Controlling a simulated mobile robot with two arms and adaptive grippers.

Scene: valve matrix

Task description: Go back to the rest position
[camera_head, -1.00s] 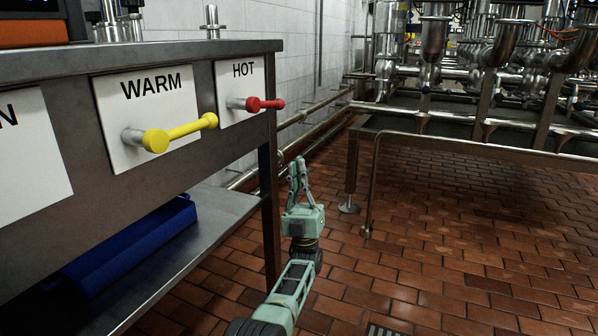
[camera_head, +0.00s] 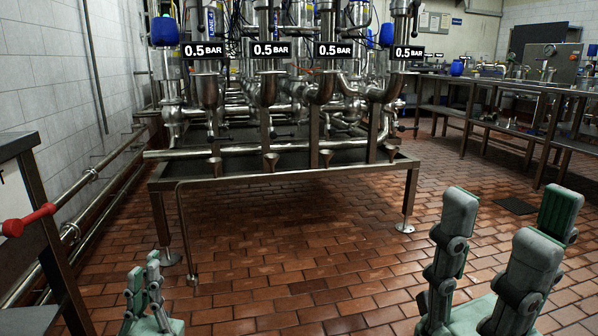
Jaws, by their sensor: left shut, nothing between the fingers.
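My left gripper (camera_head: 144,264) is at the lower left of the head view, pointing up over the tiled floor. Its slim fingers are close together with nothing between them. My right gripper (camera_head: 500,225) stands large at the lower right. Its thick green fingers are spread wide apart and hold nothing. Both grippers are apart from each other and touch no furniture. The arms behind them are mostly out of the picture.
A red valve handle (camera_head: 30,220) sticks out from the steel bench (camera_head: 38,185) at the left edge. A pipe rack with several 0.5 BAR signs (camera_head: 203,51) stands ahead on a steel frame. Brown tiled floor (camera_head: 310,250) is open between the grippers. Another bench stands far right.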

